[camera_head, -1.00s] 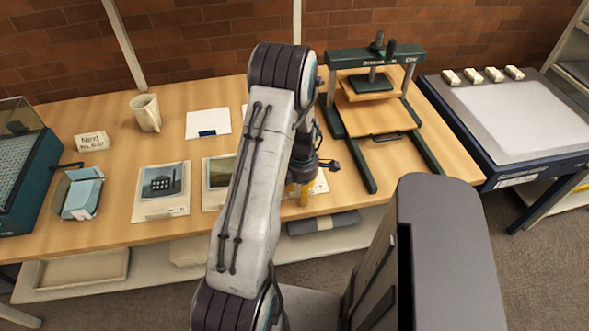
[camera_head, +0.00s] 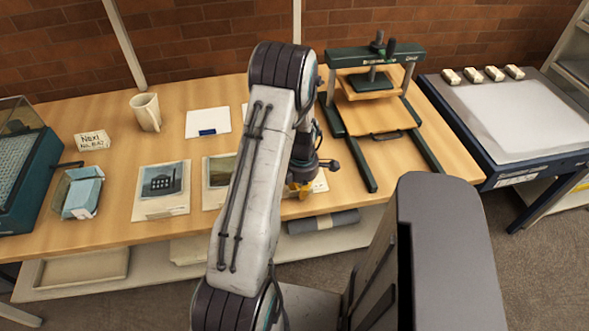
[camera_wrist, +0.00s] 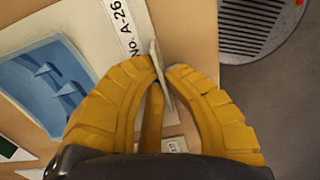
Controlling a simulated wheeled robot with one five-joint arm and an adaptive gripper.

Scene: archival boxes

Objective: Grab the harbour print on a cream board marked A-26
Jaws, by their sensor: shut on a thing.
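The harbour print, a blue picture with sail shapes (camera_wrist: 45,85) on a cream board (camera_wrist: 98,28), lies at the upper left of the wrist view. Its label reads "No. A-26". My gripper (camera_wrist: 160,68) is at the board's edge, its yellow fingers shut on a thin pale upright tab there. In the head view my gripper (camera_head: 300,190) is low at the table's front edge, and only the board's right corner (camera_head: 320,183) shows beside it. My arm hides the rest. The board appears to lie flat on the table.
Two other mounted prints, one with a dark building (camera_head: 162,182) and one partly behind my arm (camera_head: 217,178), lie to the left. A mug (camera_head: 146,112) and a blue box (camera_head: 81,194) stand farther left. A green press (camera_head: 373,85) stands to the right.

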